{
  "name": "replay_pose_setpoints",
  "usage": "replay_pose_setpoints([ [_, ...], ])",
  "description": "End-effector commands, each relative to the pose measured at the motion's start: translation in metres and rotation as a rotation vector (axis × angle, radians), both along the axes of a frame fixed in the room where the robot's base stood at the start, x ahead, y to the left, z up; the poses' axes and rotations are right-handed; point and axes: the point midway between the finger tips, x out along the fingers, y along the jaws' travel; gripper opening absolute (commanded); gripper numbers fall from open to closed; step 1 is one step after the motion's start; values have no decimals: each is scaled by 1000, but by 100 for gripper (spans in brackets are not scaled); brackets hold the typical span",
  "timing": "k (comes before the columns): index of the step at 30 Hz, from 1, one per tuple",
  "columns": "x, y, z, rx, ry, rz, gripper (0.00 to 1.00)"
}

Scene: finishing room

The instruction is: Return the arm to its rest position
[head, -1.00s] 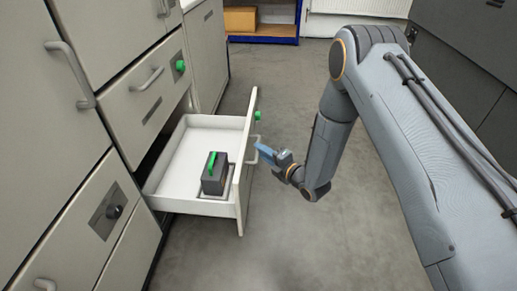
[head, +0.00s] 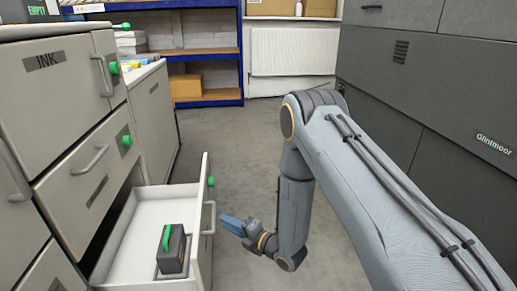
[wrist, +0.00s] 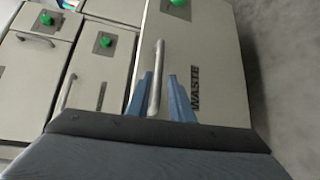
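My arm reaches out from the right in the head view and bends down to my gripper (head: 229,222). The gripper is beside the front of a pulled-out drawer (head: 148,212), close to its bar handle (head: 209,217). In the wrist view my two blue fingers (wrist: 167,100) are apart, with the handle (wrist: 158,75) showing between them. I cannot tell whether the tips reach around the bar or stop short of it. Nothing is held. The drawer front in the wrist view is lettered WASTE (wrist: 195,88).
A dark block with a green handle (head: 172,250) sits inside the drawer. Cabinets with green knobs, one marked INK (head: 45,60), line the left. A dark machine (head: 440,95) stands right. Blue shelving (head: 205,100) is at the back. Grey floor (head: 230,150) between is clear.

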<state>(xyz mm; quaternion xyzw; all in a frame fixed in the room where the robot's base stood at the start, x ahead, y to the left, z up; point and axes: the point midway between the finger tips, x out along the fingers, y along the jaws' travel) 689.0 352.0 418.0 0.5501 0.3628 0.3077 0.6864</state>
Motion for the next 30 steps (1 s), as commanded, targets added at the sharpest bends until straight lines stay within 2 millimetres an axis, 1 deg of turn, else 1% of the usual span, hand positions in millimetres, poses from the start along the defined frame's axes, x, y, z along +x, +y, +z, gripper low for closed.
replay_pose_setpoints([
  [5, 13, 4, 23, -37, 135, -59, 20],
  [7, 18, 2, 35, -54, 228, -109, 20],
  [10, 21, -4, 53, -74, 370, -198, 20],
  [14, 15, -17, 78, -84, 551, -332, 20],
  [17, 4, -30, 97, -77, 689, -449, 20],
  [20, -14, -45, 116, -62, 823, -573, 20],
  [23, -37, -61, 135, -38, 955, -704, 20],
  [26, -66, -78, 153, -5, 1083, -841, 20],
  [29, -101, -96, 171, 31, 1208, -982, 20],
  [30, -116, -103, 178, 46, 1257, -1040, 20],
])
